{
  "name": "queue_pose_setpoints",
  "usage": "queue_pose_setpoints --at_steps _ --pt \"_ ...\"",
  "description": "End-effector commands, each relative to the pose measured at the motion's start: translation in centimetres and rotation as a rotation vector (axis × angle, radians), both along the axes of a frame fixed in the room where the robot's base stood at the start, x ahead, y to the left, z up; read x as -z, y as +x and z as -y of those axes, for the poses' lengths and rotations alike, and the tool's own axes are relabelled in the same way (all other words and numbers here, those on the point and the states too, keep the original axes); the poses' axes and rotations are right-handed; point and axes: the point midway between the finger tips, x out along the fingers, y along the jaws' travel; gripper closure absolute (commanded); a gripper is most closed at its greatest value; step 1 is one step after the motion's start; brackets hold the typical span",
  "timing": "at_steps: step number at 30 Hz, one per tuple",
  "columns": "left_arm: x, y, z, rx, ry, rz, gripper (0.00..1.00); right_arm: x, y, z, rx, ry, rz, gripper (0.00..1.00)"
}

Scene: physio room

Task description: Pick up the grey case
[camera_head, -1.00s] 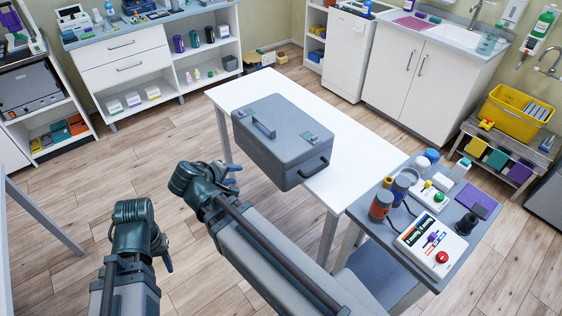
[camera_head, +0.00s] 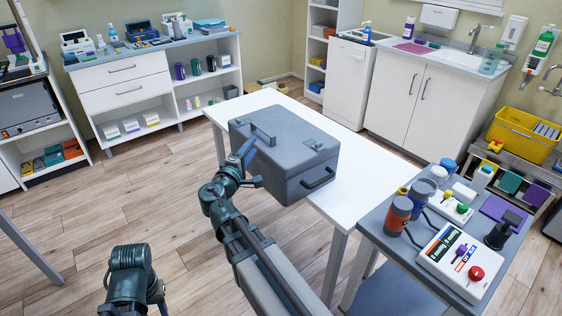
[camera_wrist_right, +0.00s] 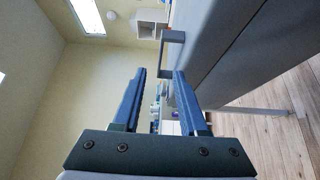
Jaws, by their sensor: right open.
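The grey case (camera_head: 285,160) stands on the white table (camera_head: 345,192), with a raised handle (camera_head: 263,134) on its lid and another handle on its near right side. My right gripper (camera_head: 246,160) is at the case's left side, near the lid handle. In the right wrist view its two blue fingers (camera_wrist_right: 158,88) are apart with nothing between them. The case (camera_wrist_right: 240,55) fills the right of that view, with a handle (camera_wrist_right: 174,50) beyond the fingertips. My left arm shows at the bottom left of the head view; its gripper fingers are mostly cut off or hidden.
A grey cart (camera_head: 375,225) at the right holds bottles, a white device (camera_head: 462,262) with a red knob, and other small items. A yellow crate (camera_head: 522,135) stands at the far right. Free white tabletop lies behind and right of the case.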

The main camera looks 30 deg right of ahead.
Motion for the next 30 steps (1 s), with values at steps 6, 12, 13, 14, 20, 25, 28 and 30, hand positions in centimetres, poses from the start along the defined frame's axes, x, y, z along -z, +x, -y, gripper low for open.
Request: queue_pose_setpoints --at_steps 6,12,13,14,20,25,28,30 --pt "0.0 0.0 0.0 0.000 0.000 0.000 0.55 0.0 2.7 3.4 0.004 0.001 0.000 0.57" --pt "0.0 0.0 0.0 0.000 0.000 0.000 0.55 0.0 3.7 4.9 0.002 0.001 0.000 0.57" --pt "0.0 0.0 0.0 0.000 0.000 0.000 0.55 0.0 3.8 5.0 0.002 0.001 0.000 0.57" --pt "0.0 0.0 0.0 0.000 0.000 0.000 0.55 0.0 3.8 5.0 0.002 0.001 0.000 0.57" --pt "0.0 0.0 0.0 0.000 0.000 0.000 0.55 0.0 4.0 5.2 0.002 0.002 0.000 0.57" --pt "0.0 0.0 0.0 0.000 0.000 0.000 0.55 0.0 5.1 6.5 0.002 0.002 0.000 0.57" --pt "0.0 0.0 0.0 0.000 0.000 0.000 0.55 0.0 6.0 7.7 0.003 0.002 0.000 0.57" --pt "0.0 0.0 0.0 0.000 0.000 0.000 0.55 0.0 6.7 8.6 0.003 0.002 0.000 0.57"
